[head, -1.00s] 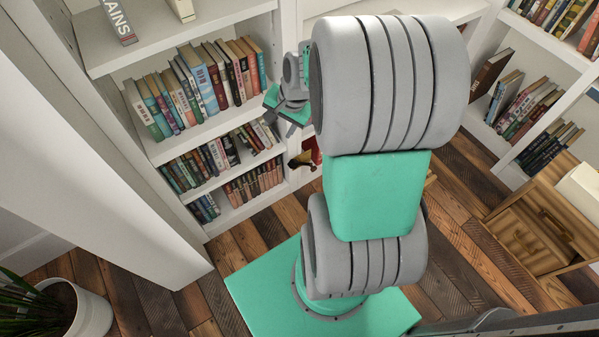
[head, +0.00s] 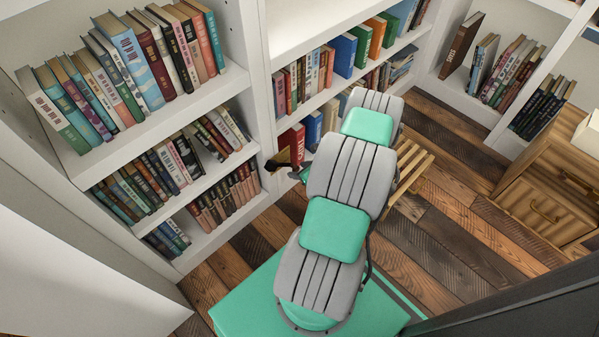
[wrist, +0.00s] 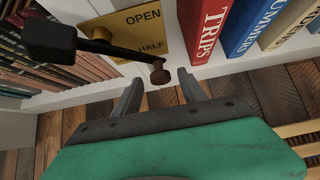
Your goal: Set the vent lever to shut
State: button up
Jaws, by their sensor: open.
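The vent lever (wrist: 125,50) is a dark arm with a black block at its left and a brown knob (wrist: 158,73) at its right end. It sits on a brass plate (wrist: 125,22) marked OPEN at top and HALF below. In the head view the plate (head: 284,158) is small on the shelf upright. My gripper (wrist: 158,84) is open, its two fingers on either side of and just short of the knob. I cannot tell if they touch it. My arm mostly hides the gripper in the head view.
Bookshelves (head: 215,165) flank the lever, with a red book (wrist: 204,28) and a blue book (wrist: 247,25) close to the right of the plate. A slatted wooden piece (head: 410,175) stands right of my arm. A wooden drawer cabinet (head: 545,205) is farther right. Plank floor lies between.

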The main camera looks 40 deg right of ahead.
jog(key=shift+w+f, duration=0.1)
grip_shut()
dwell(0.5)
dwell(0.9)
